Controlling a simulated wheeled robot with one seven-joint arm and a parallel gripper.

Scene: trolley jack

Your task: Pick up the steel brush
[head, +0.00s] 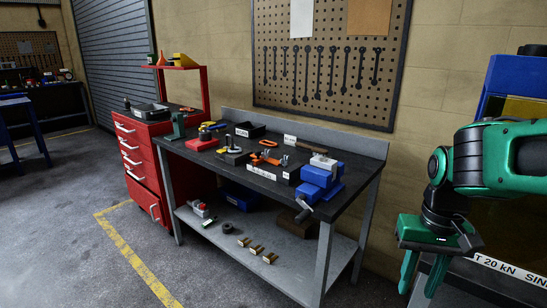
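My gripper (417,292) hangs at the right of the head view, fingers pointing down. I cannot clearly make out the steel brush. A thin brownish piece (312,149) near the back of the bench top, beside a white label, may be its handle, but it is too small to tell.
The bench top holds a blue vise (318,181), a black labelled tray (284,172), a black bin (249,130) and several small tools. A red drawer cabinet (140,160) stands left of it. The floor (80,230) in front is clear.

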